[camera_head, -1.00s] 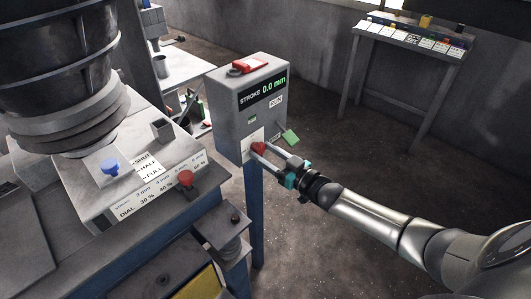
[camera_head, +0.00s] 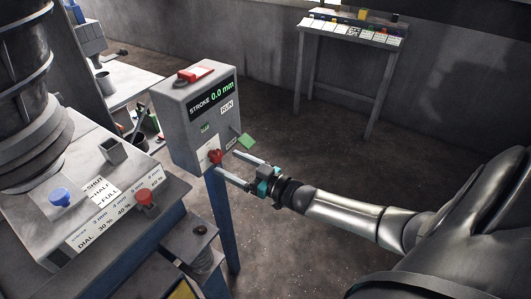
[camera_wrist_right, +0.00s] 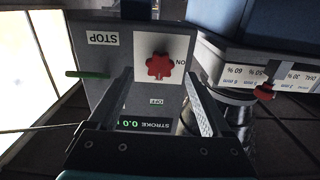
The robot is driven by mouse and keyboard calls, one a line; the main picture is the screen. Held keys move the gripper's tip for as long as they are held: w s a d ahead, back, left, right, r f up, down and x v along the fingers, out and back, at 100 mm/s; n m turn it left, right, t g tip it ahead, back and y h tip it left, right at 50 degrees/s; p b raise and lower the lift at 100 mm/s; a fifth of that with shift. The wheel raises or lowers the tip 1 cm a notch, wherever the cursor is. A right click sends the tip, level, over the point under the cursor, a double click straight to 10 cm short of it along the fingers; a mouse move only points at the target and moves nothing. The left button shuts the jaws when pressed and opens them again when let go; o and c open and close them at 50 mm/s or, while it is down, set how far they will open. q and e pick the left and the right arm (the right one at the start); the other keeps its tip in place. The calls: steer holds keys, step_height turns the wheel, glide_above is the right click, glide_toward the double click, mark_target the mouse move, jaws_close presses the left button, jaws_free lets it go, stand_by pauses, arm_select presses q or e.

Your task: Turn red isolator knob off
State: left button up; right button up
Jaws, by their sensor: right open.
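The red isolator knob (camera_head: 215,157) is on the lower front of a grey control box (camera_head: 180,125). In the right wrist view the lobed red knob (camera_wrist_right: 160,67) sits on a white plate, with "ON" beside it and "OFF" below it. My right gripper (camera_head: 226,163) is open and empty, its two fingers pointing at the box face. In the right wrist view the gripper (camera_wrist_right: 160,80) has a finger on each side of the knob's line, apart from it. The depth gap to the knob is hard to judge. My left gripper is not in view.
A green paddle (camera_head: 246,141) sticks out beside the knob, by the box's right edge. A red switch cover (camera_head: 195,74) lies on the box top. A dial panel with a blue knob (camera_head: 60,197) and another red knob (camera_head: 145,198) stands left.

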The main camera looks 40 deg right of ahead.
steer(key=p+v, duration=0.1)
steer(key=v, duration=1.1)
steer(key=s+d+f+m+g+h+b, duration=0.1)
steer(key=s+f+g+h+b, duration=0.3)
steer(key=f, duration=0.9)
steer(key=s+f+m+g+h+p, duration=0.15)
steer(key=s+f, duration=0.45)
steer(key=f, duration=0.8)
steer(key=s+a+f+g+b, duration=0.1)
steer(key=s+a+f+g, duration=0.2)
steer(key=s+f, duration=0.3)
steer(key=s+a+f+n+g+b, duration=0.1)
steer(key=s+a+f+g, duration=0.3)
steer(key=s, duration=0.5)
steer(key=s+a+f+g+b, duration=0.2)
steer(key=s+a+f+g, duration=0.1)
steer(key=s+a+f, duration=0.3)
step_height(320, 180, down, 3)
steer(key=s, duration=0.2)
steer(key=shift+s, duration=0.25)
steer(key=shift+r+g, duration=0.15)
steer(key=shift+g, duration=0.1)
